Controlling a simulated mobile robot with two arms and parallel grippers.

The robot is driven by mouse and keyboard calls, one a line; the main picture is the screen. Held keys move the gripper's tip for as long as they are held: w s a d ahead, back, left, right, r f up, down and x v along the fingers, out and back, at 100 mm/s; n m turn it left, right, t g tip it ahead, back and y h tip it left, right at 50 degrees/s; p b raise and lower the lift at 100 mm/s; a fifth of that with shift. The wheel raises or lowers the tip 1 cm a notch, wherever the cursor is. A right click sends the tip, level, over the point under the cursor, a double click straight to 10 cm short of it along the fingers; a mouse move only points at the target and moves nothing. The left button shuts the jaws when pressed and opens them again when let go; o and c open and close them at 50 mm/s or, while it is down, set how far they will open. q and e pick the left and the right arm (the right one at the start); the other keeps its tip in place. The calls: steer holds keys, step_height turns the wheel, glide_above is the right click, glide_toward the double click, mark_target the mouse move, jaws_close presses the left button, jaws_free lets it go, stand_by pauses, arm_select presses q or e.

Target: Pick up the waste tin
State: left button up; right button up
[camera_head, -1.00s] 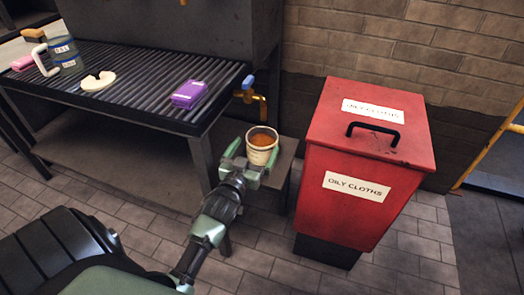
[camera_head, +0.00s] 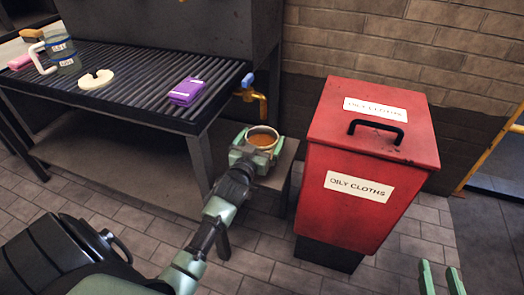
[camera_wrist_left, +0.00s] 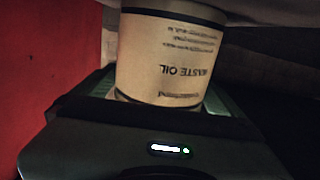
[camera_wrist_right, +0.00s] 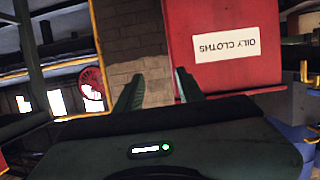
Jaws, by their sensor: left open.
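The waste tin (camera_head: 262,139), a pale round tin with brown contents, stands upright on a low stand below the brass tap. Its "WASTE OIL" label shows upside down in the left wrist view, where the tin (camera_wrist_left: 170,58) is close and fills the middle. My left gripper (camera_head: 257,147) is open at the tin, with its fingers on either side; whether they touch it I cannot tell. The gripper hides the tin's lower part in the head view. My right gripper (camera_head: 440,278) is open and empty at the bottom right, and shows in its wrist view (camera_wrist_right: 160,88).
A red oily cloths bin (camera_head: 365,165) stands close to the right of the tin. The slatted bench (camera_head: 135,80) at left holds a purple packet (camera_head: 186,91), a pale C-shaped piece (camera_head: 97,79) and a mug-like jar (camera_head: 61,52). The brass tap (camera_head: 258,98) overhangs the stand.

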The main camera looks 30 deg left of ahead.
arm_select(q)
steer(key=c, duration=1.5)
steer(key=shift+r, duration=0.15)
steer(key=c, duration=0.4)
steer(key=shift+r, duration=0.1)
